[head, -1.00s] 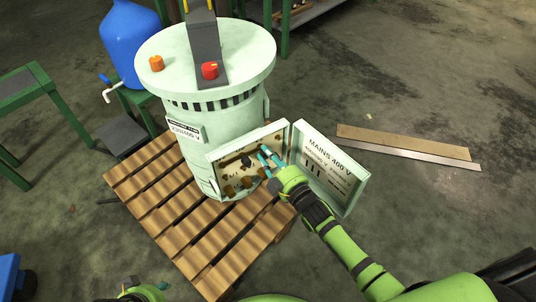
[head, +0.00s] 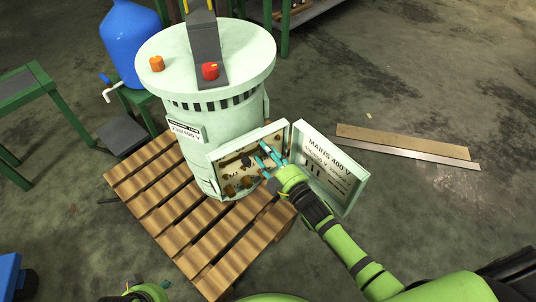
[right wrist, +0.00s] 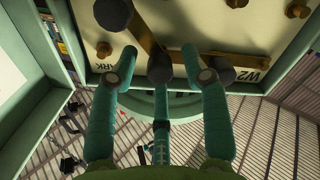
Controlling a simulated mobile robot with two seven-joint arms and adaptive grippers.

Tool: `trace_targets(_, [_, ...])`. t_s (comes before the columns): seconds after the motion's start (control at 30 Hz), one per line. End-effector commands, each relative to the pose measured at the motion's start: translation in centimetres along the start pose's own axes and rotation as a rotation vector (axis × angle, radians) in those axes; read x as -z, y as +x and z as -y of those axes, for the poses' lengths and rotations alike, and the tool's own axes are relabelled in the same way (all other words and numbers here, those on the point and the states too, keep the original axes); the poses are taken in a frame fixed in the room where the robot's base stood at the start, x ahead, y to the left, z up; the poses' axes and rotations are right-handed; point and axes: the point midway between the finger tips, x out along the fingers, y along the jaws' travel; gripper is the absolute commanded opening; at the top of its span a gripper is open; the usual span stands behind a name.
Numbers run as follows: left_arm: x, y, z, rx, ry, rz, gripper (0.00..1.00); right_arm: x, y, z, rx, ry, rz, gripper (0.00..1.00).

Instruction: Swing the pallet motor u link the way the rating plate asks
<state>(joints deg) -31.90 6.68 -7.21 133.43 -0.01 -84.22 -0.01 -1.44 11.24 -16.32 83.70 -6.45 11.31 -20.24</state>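The pale green motor (head: 215,75) stands upright on the wooden pallet (head: 160,180). Its rating plate (head: 186,131) is on the side; the print is small. The terminal box (head: 212,168) is open, with several studs inside. In the right wrist view, a brass link bar (right wrist: 143,32) runs to a dark knob (right wrist: 160,68); another bar with a dark knob (right wrist: 219,71) lies right. My right gripper (head: 266,157) is at the box, fingers spread around the first knob, apparently not closed on it. My left gripper (head: 150,290) barely shows at the bottom edge.
The open box door (head: 330,165), marked MAINS 400 V, stands just right of my right gripper. A blue drum (head: 130,40) is behind left, a green table (head: 35,90) at left. Boards (head: 400,145) lie on the floor at right.

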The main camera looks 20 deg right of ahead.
Motion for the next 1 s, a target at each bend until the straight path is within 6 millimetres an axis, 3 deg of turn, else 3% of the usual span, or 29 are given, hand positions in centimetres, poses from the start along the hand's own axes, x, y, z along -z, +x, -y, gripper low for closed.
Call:
trace_targets(0.27, [0.0, 0.0, -0.1, -0.002, 0.001, 0.0, 0.49, -0.2, -1.8, 0.1, 0.002, 0.002, 0.003, 0.47])
trace_targets(0.7, [0.0, 0.0, 0.0, -0.001, 0.001, 0.0, 0.49, -0.1, -10.4, 0.1, 0.002, 0.001, 0.002, 0.47])
trace_targets(1.0, [0.0, 0.0, 0.0, 0.0, 0.001, 0.0, 0.49, 0.0, -12.0, 0.0, 0.0, 0.0, 0.0, 0.47])
